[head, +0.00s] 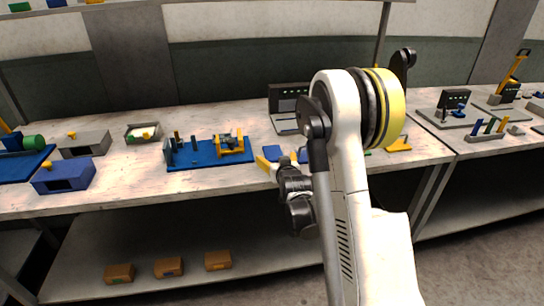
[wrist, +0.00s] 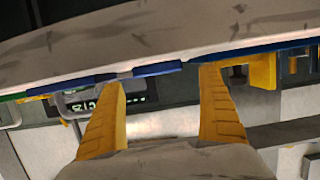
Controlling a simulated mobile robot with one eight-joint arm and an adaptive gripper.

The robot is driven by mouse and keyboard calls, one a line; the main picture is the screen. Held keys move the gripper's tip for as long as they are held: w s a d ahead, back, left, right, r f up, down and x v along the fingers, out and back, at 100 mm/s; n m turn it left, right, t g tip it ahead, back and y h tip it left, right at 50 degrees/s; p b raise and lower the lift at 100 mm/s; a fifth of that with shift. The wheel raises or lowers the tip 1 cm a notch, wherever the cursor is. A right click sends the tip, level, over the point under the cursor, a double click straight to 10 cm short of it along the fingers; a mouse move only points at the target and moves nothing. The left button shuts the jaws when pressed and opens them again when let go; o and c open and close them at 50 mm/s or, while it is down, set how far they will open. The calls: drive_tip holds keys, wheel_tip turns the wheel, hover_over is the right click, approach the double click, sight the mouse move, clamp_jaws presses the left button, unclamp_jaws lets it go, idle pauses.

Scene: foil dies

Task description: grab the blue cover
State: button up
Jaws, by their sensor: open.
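A small flat blue piece (head: 273,152), which looks like the blue cover, lies on the workbench just beyond my gripper (head: 276,161). A second bit of blue (head: 302,156) shows right beside it, partly hidden by my arm; I cannot tell whether the two are one piece. In the wrist view, my gripper (wrist: 163,78) has its yellow fingers spread and nothing between them. A thin blue edge (wrist: 157,69) shows beyond and between the fingertips, apart from them as far as I can tell.
A blue base plate (head: 205,157) with a yellow fixture (head: 232,147) stands left of my gripper. A grey laptop-like device (head: 287,108) is behind it. A blue box (head: 65,176) sits further left. Brown boxes (head: 168,267) lie on the lower shelf.

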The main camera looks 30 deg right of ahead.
sight(273, 153)
drive_tip(key=b+x, duration=0.2)
drive_tip(key=x, duration=0.3)
drive_tip(key=shift+w+d, duration=0.1)
drive_tip(key=shift+r, duration=0.1)
drive_tip(key=c, duration=1.3)
